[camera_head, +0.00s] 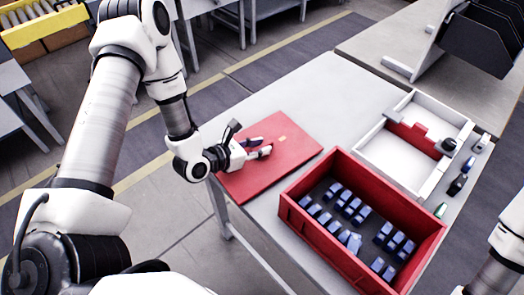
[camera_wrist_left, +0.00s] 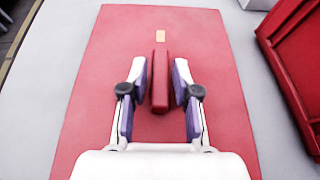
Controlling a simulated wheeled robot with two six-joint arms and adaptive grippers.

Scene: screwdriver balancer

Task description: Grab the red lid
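The red lid (camera_head: 292,152) lies flat on the near left part of the table. It is a flat red panel with a small tan label and a raised red handle bar, and it fills most of the left wrist view (camera_wrist_left: 222,75). My left gripper (camera_head: 262,147) is over the lid. In the left wrist view its two fingers are open on either side of the handle bar (camera_wrist_left: 160,92), with narrow gaps visible. Only part of my right arm shows at the lower right of the head view; its gripper is out of view.
A red crate (camera_head: 292,213) with several blue-grey items stands on the table (camera_head: 262,107) right of the lid. A white tray (camera_head: 398,162) with a red part is behind it. Small items line the table's right edge. A grey bench (camera_head: 398,40) adjoins behind.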

